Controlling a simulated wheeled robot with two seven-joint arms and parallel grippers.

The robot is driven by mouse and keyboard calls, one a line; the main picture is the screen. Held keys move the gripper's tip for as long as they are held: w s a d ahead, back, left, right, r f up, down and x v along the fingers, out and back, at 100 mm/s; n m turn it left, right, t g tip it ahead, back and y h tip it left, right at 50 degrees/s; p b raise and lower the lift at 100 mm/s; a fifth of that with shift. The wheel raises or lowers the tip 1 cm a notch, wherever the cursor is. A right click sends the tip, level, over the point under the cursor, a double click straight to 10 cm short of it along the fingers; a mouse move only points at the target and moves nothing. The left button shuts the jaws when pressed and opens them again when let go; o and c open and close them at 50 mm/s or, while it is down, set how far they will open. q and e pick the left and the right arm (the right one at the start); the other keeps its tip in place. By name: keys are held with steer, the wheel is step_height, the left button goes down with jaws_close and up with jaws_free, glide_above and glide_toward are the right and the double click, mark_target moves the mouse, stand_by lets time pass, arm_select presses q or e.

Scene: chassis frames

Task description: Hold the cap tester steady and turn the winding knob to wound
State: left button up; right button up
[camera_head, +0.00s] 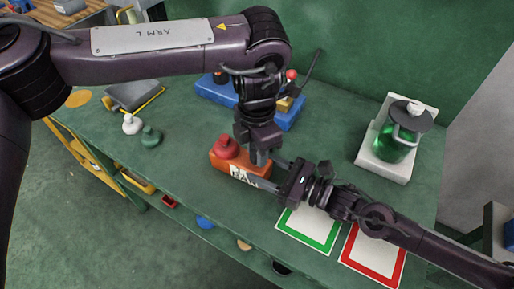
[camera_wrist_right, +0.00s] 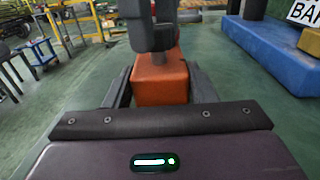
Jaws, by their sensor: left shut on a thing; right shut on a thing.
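The cap tester is an orange box (camera_head: 219,161) with a red domed button (camera_head: 227,147) on its left end and a white label with dark marks on its front. It lies on the green bench. My right gripper (camera_head: 268,173) comes in from the right and is shut on the box's right end. In the right wrist view the orange body (camera_wrist_right: 160,84) sits between its fingers. My left gripper (camera_head: 260,157) points down from above and is shut on the winding knob at the box's right part. The knob is mostly hidden by the fingers, and its setting cannot be read.
A green-bordered card (camera_head: 302,240) and a red-bordered card (camera_head: 398,263) lie at the front right. A green dispenser (camera_head: 395,145) on a white base stands at the right. A blue block (camera_head: 216,90) is behind my left arm.

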arm_select(q)
steer(key=shift+m, duration=0.5)
steer(key=o, duration=1)
step_height(320, 180, up, 12)
stand_by(0.4)
arm_select(e)
steer(key=o, duration=1.3)
